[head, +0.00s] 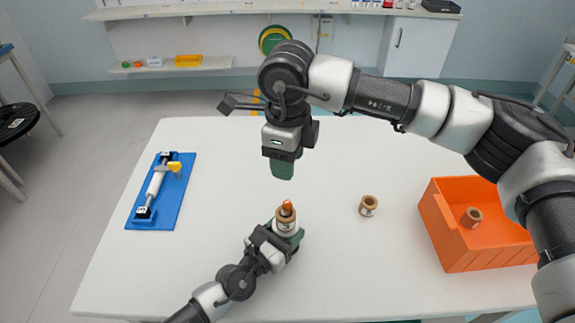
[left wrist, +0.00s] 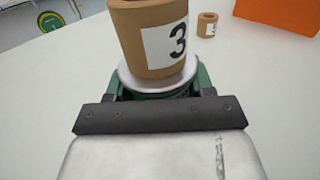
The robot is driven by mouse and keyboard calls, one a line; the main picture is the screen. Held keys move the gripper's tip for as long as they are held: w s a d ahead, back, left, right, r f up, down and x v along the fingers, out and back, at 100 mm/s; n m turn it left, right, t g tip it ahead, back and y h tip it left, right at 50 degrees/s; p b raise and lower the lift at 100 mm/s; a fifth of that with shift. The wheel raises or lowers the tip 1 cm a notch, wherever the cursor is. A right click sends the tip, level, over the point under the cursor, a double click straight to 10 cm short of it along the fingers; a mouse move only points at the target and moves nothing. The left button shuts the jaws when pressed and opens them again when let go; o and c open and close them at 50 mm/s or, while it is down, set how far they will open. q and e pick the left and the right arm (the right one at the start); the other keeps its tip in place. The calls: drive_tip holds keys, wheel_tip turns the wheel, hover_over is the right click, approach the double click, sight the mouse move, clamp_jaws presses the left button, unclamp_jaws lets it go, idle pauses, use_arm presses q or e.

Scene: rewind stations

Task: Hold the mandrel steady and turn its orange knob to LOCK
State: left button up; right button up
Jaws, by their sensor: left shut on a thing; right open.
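The mandrel's orange knob (head: 287,207) points up from the top of a brown core (head: 286,221) with a white label. The core stands upright around the mandrel. In the left wrist view this core (left wrist: 150,30) shows a "3" and sits on the mandrel's silver flange (left wrist: 125,78); the knob is out of that view. My left gripper (head: 288,235) is shut on the mandrel low down, its green fingers on both sides below the flange. My right gripper (head: 283,171) hangs above and slightly behind the knob, apart from it, open, fingers pointing down. The knob's marking is too small to read.
Another brown core (head: 368,206) stands on the white table (head: 330,270) to the right. An orange bin (head: 470,250) at the right edge holds a brown core (head: 471,217). A blue board (head: 172,208) with a white roller and yellow handle lies at left. The table between is clear.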

use_arm(q)
drive_tip(key=o, duration=1.1)
drive_tip(key=shift+o, duration=0.2)
